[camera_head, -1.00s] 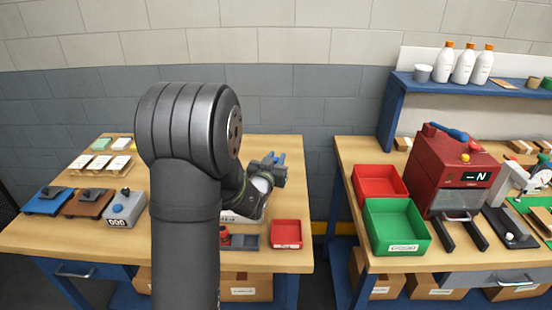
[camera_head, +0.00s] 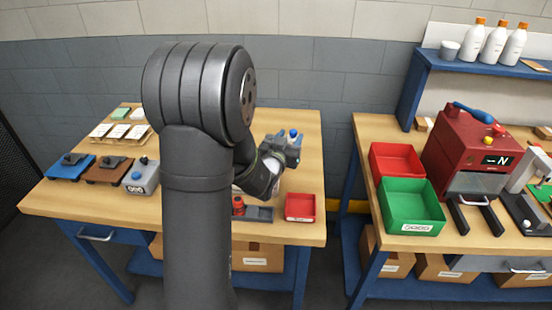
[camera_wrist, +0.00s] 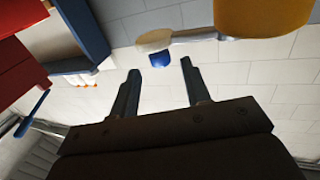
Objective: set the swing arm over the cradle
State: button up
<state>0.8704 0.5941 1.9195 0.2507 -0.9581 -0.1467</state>
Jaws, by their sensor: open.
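My gripper (camera_head: 283,148) is at the right rear of the left bench, beyond my own arm. In the wrist view its two dark fingers (camera_wrist: 157,90) stand apart with nothing between them. Just beyond the fingertips is a pale bar with a blue knob (camera_wrist: 160,58), joined by a metal rod to a yellow-orange body (camera_wrist: 262,18); this looks like the swing arm. The blue knob also shows at the gripper in the head view (camera_head: 293,133). I cannot make out the cradle; my arm hides part of that bench.
A red tray (camera_head: 300,206) and a dark grey holder (camera_head: 260,214) lie at the bench front. Blue, brown and grey fixtures, the grey one with a blue button (camera_head: 141,177), stand at left. Across a gap, the right bench holds a green bin (camera_head: 411,206) and a red machine (camera_head: 470,155).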

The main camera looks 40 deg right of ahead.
jog(key=v, duration=1.4)
jog(key=x, duration=1.7)
jog(key=shift+d, duration=0.15)
jog(key=shift+w+d, duration=0.1)
jog(key=shift+d, duration=0.1)
jog(key=shift+w+d+n+t+y, duration=0.1)
jog(key=shift+n+t+y, duration=0.25)
jog(key=shift+t, duration=0.2)
jog(key=shift+w+d+n+t+y, duration=0.1)
jog(key=shift+n+t+y, duration=0.15)
jog(key=shift+n+t, duration=0.25)
jog(key=v, duration=1.7)
jog(key=y, duration=0.3)
send_near(293, 134)
notch_tip(293, 134, down, 2)
jog(key=w+a, duration=0.1)
jog(key=w, duration=0.2)
jog(key=shift+w+d+r+n+g+y, duration=0.1)
jog(key=shift+w+d+n+g+y, duration=0.25)
jog(key=shift+w, duration=0.3)
jog(key=shift+w+d+r+n+g+y, duration=0.1)
jog(key=shift+w+d+n+g+y, duration=0.1)
jog(key=shift+w+d+g, duration=0.3)
